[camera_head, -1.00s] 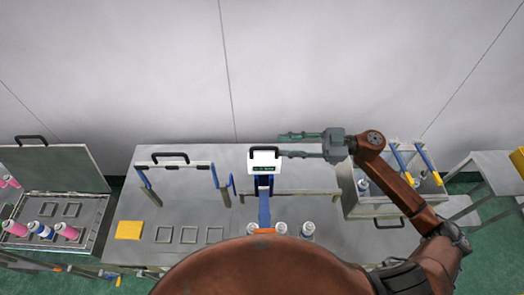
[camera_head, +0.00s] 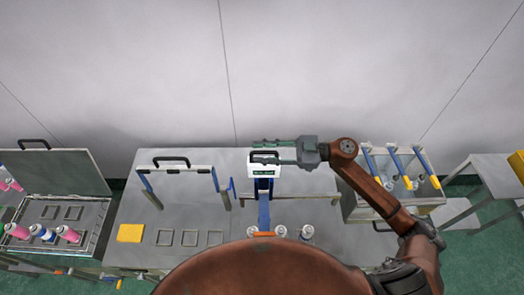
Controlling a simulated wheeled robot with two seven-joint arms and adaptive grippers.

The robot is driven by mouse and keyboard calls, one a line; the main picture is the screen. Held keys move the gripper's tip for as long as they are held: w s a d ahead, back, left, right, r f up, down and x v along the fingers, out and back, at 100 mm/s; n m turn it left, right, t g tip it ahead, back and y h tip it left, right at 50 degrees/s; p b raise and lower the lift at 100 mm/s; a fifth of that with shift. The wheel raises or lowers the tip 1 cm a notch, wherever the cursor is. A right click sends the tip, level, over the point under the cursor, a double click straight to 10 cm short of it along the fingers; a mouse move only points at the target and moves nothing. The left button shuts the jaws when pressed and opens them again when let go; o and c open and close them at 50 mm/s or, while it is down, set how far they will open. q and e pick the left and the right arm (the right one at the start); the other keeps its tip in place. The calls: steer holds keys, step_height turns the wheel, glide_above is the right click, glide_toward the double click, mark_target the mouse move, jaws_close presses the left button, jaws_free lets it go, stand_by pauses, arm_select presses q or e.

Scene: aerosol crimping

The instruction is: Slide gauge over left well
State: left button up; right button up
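The gauge (camera_head: 262,171) is a white box with a dark green display and a black handle on top. It sits at the back middle of the grey bench, at the top of a blue upright rail (camera_head: 264,208). My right gripper (camera_head: 256,151) reaches in from the right at the gauge's handle. Its two fingers are apart, one above the handle and one overlapping it in the picture; I cannot tell whether they touch it. Three white-topped cans (camera_head: 307,231) stand at the bench front, partly hidden by my body. The wells under them are not clear. My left gripper is not in view.
A yellow block (camera_head: 130,233) and several empty square frames (camera_head: 165,237) lie on the bench's left. A handled frame with blue posts (camera_head: 171,168) stands behind them. A lidded case (camera_head: 50,187) with pink and blue cans is far left. A bin with blue-handled tools (camera_head: 397,163) is right.

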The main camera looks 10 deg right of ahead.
jaws_close()
stand_by(0.6)
